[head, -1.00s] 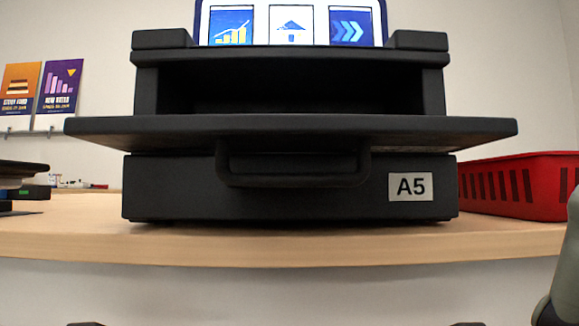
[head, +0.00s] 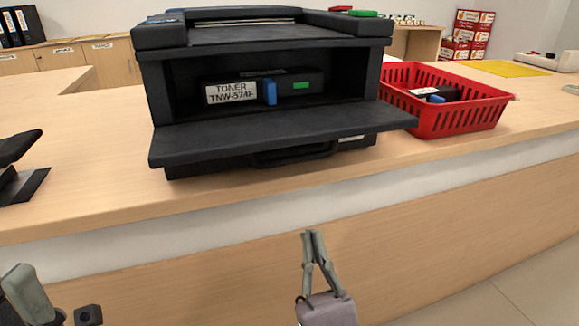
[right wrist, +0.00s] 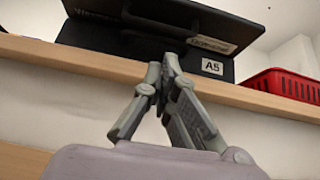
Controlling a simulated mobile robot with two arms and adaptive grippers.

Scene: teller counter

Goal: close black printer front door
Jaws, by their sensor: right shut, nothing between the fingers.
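The black printer (head: 262,42) stands on the counter. Its front door (head: 270,132) is folded down and open, about level, sticking out toward me. A toner cartridge (head: 232,93) with a blue tab shows inside the opening. My right gripper (head: 314,234) is shut and empty, in front of the counter edge and below the door, apart from it. In the right wrist view, its fingertips (right wrist: 163,64) meet below the printer's drawer handle (right wrist: 160,25) and A5 label. Part of my left gripper or arm (head: 28,292) shows at the lower left; its fingers cannot be made out.
A red basket (head: 455,120) with dark items stands right of the printer, close to the door's right end. A black device (head: 18,165) sits at the counter's left end. The wooden counter (head: 95,155) is bare between it and the printer. A yellow mat (head: 503,69) lies farther right.

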